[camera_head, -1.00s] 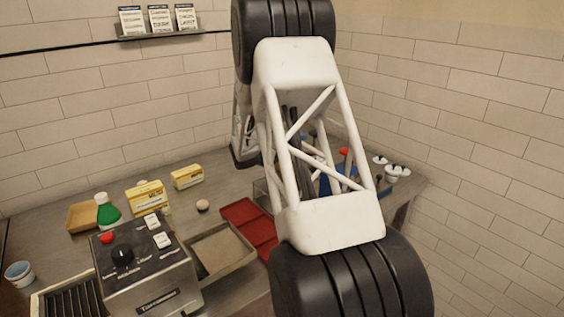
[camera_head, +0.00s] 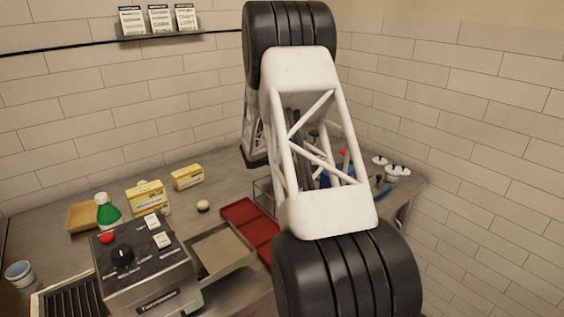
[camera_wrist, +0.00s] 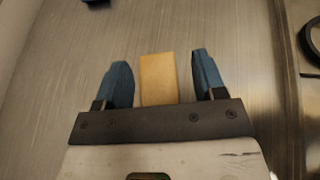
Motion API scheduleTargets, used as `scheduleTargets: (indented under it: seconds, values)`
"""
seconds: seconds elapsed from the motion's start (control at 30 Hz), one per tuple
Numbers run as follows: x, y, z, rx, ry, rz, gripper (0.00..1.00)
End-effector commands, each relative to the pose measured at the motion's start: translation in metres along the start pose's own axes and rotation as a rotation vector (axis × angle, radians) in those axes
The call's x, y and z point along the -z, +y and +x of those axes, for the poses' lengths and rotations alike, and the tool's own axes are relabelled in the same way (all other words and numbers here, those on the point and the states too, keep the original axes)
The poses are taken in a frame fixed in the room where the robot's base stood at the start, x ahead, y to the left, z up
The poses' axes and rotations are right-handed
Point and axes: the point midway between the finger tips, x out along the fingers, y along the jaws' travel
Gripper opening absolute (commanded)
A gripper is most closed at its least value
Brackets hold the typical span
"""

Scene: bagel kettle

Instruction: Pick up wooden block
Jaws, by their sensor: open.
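The wooden block (camera_wrist: 159,78) is a tan rectangular piece, seen in the wrist view on the metal surface. It lies between the two blue fingers of my gripper (camera_wrist: 163,82), with a gap on each side. Its near end is hidden behind the dark gripper bar. My gripper is open and holds nothing. In the head view my own arm covers the middle, and I cannot make out the block or the fingertips there.
The metal counter (camera_wrist: 45,110) around the block is mostly bare. A raised edge (camera_wrist: 284,75) and a dark round object (camera_wrist: 313,38) lie to the right. In the head view, red trays (camera_head: 250,222), a grey tray (camera_head: 218,252), yellow boxes (camera_head: 187,177) and a control box (camera_head: 145,262) crowd the left.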

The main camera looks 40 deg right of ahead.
Motion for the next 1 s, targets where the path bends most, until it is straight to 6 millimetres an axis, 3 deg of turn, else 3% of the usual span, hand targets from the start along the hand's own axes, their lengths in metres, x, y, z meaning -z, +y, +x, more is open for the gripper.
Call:
scheduleTargets:
  seconds: [0.37, 0.7, 1.0]
  values:
    - [-0.0001, 0.0000, -0.0002, 0.000, 0.000, 0.000, 0.64]
    - [-0.0002, 0.0000, -0.0002, 0.000, 0.000, 0.000, 0.12]
    - [-0.0016, 0.0001, -0.0007, 0.000, 0.000, 0.001, 0.09]
